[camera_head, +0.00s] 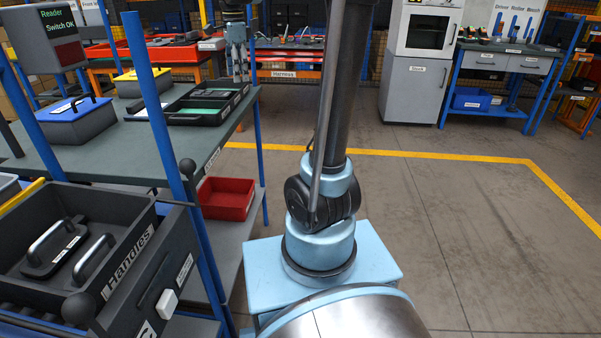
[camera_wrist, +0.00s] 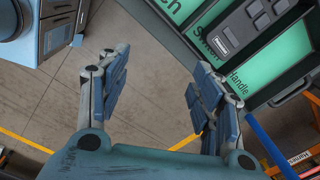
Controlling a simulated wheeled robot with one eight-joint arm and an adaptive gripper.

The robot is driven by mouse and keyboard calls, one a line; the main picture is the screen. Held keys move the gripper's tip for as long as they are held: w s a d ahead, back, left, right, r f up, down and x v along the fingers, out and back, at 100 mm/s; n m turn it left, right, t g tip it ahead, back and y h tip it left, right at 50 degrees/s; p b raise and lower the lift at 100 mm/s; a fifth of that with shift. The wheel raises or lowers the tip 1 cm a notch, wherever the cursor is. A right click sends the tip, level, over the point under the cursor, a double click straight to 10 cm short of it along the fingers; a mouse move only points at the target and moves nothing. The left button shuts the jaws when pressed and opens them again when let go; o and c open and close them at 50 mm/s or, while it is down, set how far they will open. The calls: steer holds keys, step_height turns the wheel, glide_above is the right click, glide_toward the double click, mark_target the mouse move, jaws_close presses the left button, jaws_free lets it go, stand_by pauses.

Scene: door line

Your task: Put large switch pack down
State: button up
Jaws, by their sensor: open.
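The dark grey switch pack (camera_wrist: 250,28), with square buttons and a small light panel, lies in a black tray (camera_wrist: 193,50) at the upper right of the wrist view. Green compartment floors marked "Switch" and "Handle" show beside it. The tray (camera_head: 168,121) also stands on the grey bench in the head view, where the pack is hard to make out. My gripper (camera_wrist: 155,82) is open, with nothing between its fingers; bare floor shows through the gap. In the head view my gripper (camera_head: 238,66) hangs at the tray's far end, beyond the bench edge.
A grey box with a blue lid (camera_head: 75,112) and a yellow-lidded one (camera_head: 140,82) stand on the bench (camera_head: 120,150). A screen (camera_head: 60,28) reads "Reader Switch OK". A Handles bin (camera_head: 130,262) and blue posts stand nearby. Open floor lies right.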

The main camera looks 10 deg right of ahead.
steer(key=s+d+f+n, duration=0.4)
steer(key=s+f, duration=0.3)
steer(key=s, duration=0.3)
steer(key=s+d+f+n+t, duration=0.1)
steer(key=s+d+f+n, duration=0.4)
steer(key=s+f, duration=0.3)
steer(key=s+d+f+n, duration=0.5)
steer(key=s+f+n, duration=0.2)
steer(key=s, duration=0.4)
steer(key=shift+s+d+f+t, duration=0.2)
steer(key=shift+s+f+t, duration=0.1)
steer(key=shift+f, duration=0.45)
